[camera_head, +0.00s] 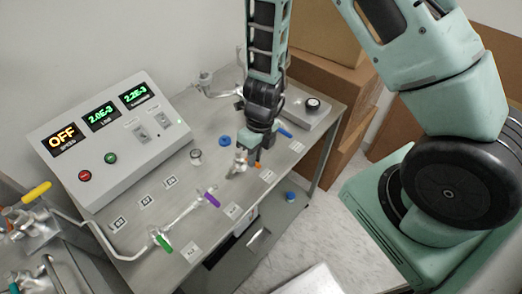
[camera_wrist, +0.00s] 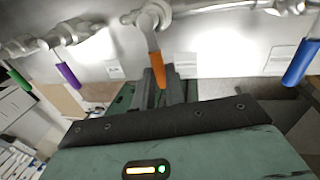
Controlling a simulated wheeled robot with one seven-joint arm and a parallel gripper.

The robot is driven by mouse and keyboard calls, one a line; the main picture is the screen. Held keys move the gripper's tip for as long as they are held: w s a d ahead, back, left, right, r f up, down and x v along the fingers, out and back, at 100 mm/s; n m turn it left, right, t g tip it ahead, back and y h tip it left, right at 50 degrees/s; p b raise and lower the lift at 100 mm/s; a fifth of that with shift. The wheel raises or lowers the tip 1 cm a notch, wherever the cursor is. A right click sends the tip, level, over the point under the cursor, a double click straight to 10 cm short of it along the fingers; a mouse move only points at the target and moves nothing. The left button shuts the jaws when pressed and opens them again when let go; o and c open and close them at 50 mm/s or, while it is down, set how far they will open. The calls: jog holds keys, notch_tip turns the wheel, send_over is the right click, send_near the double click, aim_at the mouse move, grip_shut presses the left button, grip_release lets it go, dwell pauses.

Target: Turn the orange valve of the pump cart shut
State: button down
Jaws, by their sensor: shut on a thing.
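The orange valve (camera_wrist: 156,66) has a slim orange handle on a metal fitting, seen at the top middle of the wrist view. My gripper (camera_wrist: 160,86) has its two dark fingers on either side of the handle's free end and is shut on it. In the head view my gripper (camera_head: 256,152) points down at the near edge of the pump cart's grey top (camera_head: 205,174). Only a small orange bit of the handle (camera_head: 258,165) shows there, and the fingers hide the rest.
Purple (camera_head: 212,199), green (camera_head: 164,243) and blue (camera_head: 285,133) valve handles stand along the same cart. A control box (camera_head: 112,137) with an OFF display sits at the back left. A yellow handle (camera_head: 36,192) is at far left. Cardboard boxes (camera_head: 325,95) stand behind the cart.

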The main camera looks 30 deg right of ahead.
jog(key=shift+a+m, duration=0.2)
jog(key=shift+m, duration=0.2)
jog(key=c, duration=1.4)
grip_release()
jog(key=shift+c, duration=0.2)
jog(key=shift+r, duration=0.1)
jog(key=w+d+r+p, duration=0.1)
jog(key=d+r+p, duration=0.2)
jog(key=r, duration=1.4)
jog(key=shift+p, duration=0.4)
jog(key=shift+d, duration=0.1)
